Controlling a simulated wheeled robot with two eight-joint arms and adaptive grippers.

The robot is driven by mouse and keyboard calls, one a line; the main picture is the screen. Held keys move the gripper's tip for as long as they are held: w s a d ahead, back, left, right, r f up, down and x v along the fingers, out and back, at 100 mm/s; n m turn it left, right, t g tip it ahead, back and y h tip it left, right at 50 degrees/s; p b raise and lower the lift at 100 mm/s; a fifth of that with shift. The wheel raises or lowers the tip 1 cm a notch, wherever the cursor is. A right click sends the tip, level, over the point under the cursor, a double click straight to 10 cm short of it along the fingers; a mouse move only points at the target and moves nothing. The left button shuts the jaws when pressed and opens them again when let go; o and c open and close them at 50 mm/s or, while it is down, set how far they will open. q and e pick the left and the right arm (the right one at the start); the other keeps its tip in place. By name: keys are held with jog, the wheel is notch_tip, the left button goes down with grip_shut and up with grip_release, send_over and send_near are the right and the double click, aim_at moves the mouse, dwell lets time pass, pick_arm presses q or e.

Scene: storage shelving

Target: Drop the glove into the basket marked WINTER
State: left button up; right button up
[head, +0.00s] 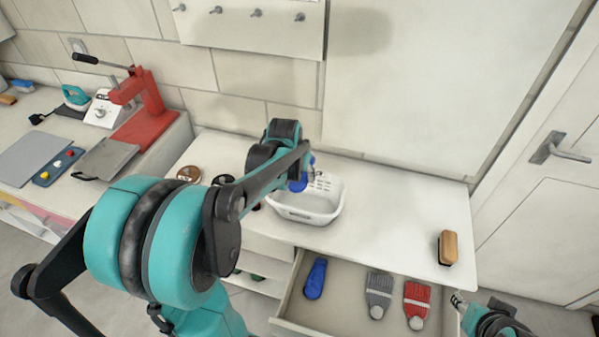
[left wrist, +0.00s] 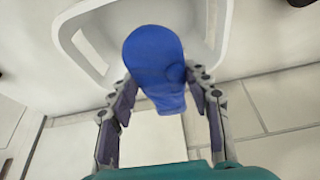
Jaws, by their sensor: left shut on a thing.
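My left gripper (left wrist: 160,82) is shut on a blue mitten-shaped glove (left wrist: 153,58). The glove also shows in the head view (head: 297,184), partly hidden by my arm, over the white basket (head: 306,216) on the white counter. In the left wrist view the glove overlaps the inside of the basket (left wrist: 95,84), whose slotted handle shows at the left. I cannot read any marking on the basket. In the head view my right gripper (head: 459,301) is at the lower right, beside the drawer; its jaws are too small to judge.
An open drawer (head: 345,285) below the basket holds a blue mitten (head: 315,278), a grey glove (head: 378,293) and a red glove (head: 417,302). A brush (head: 448,247) stands at the counter's right end. Round tins (head: 188,174) sit left of the basket. A red press (head: 148,105) stands farther left.

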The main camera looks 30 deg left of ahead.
pick_arm(q)
jog(key=o, duration=1.2)
jog(key=shift+o, duration=0.2)
jog(key=v, duration=1.2)
jog(key=shift+w+r, duration=0.1)
jog(key=shift+w, duration=0.05)
jog(key=s+d+f+m+t, duration=0.1)
jog(key=s+d+f, duration=0.2)
jog(key=s+d, duration=0.3)
jog(key=s+d+f+m+t, duration=0.1)
jog(key=s+d+f, duration=0.3)
jog(key=s+d, duration=0.2)
jog(key=shift+s+d+t+h, duration=0.15)
jog(key=shift+d+t+h, duration=0.2)
jog(key=shift+d, duration=0.7)
